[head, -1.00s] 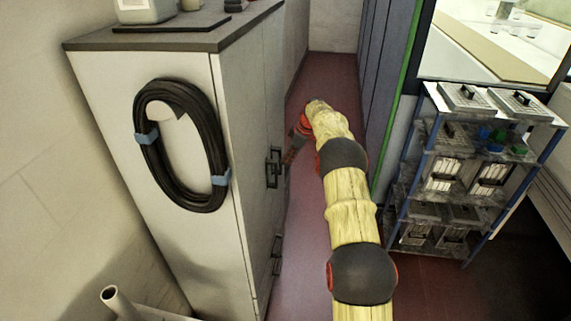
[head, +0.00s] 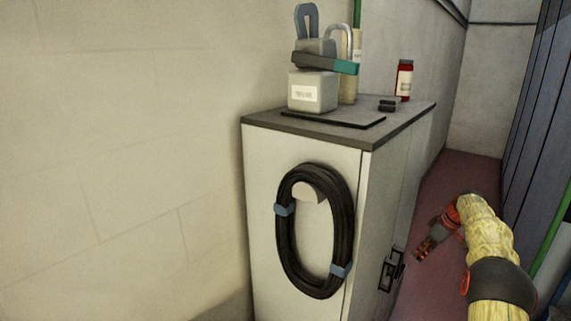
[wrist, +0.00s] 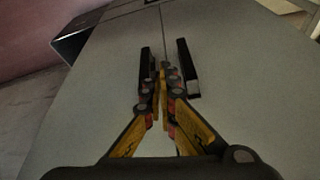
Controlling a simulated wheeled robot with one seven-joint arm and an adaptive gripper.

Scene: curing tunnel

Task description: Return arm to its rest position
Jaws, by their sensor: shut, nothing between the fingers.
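My arm reaches out on the right of the head view with my gripper (head: 430,246) beside the front of the white cabinet (head: 310,150). The gripper is shut and empty. In the wrist view my gripper (wrist: 163,78) points at the cabinet doors, with its closed fingers between two dark upright handles (wrist: 146,62) (wrist: 188,68). The handles (head: 391,270) also show in the head view, just left of the gripper. I cannot tell whether the fingers touch them.
A black cable coil (head: 345,230) hangs on the cabinet's side. A padlock-like object on a grey block (head: 313,90) and a red bottle (head: 404,80) stand on top. Dark blue panels (head: 530,110) line the right. Red floor (head: 460,172) shows between.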

